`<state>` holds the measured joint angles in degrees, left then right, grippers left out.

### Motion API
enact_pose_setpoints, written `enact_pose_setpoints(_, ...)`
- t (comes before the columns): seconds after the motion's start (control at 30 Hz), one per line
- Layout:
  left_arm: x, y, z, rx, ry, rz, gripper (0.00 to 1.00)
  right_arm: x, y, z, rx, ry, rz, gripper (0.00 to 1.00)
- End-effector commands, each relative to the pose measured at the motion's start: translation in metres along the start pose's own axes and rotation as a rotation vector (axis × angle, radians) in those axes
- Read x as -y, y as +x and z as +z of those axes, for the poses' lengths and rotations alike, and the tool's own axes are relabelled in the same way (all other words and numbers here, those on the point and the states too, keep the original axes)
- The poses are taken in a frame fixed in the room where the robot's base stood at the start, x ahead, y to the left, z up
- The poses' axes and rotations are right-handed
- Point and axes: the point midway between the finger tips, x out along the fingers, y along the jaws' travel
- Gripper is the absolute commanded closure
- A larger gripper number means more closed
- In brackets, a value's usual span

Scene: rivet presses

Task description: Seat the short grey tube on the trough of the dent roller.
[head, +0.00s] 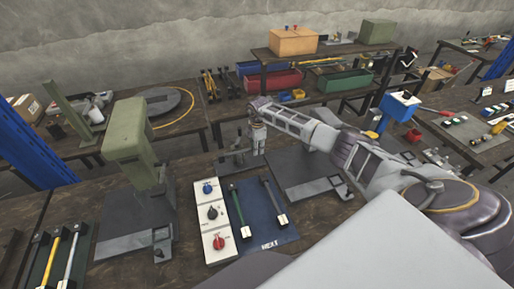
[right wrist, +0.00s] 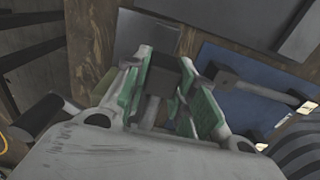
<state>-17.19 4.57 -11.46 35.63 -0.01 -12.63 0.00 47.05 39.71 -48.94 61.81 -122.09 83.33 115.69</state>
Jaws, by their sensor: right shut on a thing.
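My right gripper (head: 258,132) points down at the far side of the bench, just right of a small grey lever device (head: 238,152). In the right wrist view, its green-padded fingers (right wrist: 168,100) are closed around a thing. A short grey cylinder (right wrist: 151,110) shows between the fingers and looks like the short grey tube. A dark block (right wrist: 163,76) shows between or just beyond the fingertips; I cannot tell whether it touches the tube. The lever device may be the dent roller, but its trough cannot be made out. My left gripper is not in view.
A green press (head: 130,145) rises further left. A dark plate (head: 300,180) lies under my right arm.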

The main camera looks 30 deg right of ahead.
Motion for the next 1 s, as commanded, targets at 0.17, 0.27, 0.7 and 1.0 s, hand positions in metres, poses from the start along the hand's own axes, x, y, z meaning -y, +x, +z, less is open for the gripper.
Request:
enact_pose_setpoints(0.17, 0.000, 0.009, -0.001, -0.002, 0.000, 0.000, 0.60, 0.000, 0.013, 0.000, -0.001, 0.000, 0.000, 1.00)
enact_pose_setpoints(0.27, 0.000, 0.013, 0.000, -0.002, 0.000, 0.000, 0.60, 0.000, 0.019, 0.000, -0.001, -0.001, 0.001, 1.00)
enact_pose_setpoints(0.7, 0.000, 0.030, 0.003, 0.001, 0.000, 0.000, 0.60, 0.000, 0.046, 0.000, -0.001, -0.001, 0.000, 1.00)
enact_pose_setpoints(1.0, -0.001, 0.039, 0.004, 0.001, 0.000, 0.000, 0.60, 0.000, 0.061, 0.000, -0.001, -0.001, 0.001, 1.00)
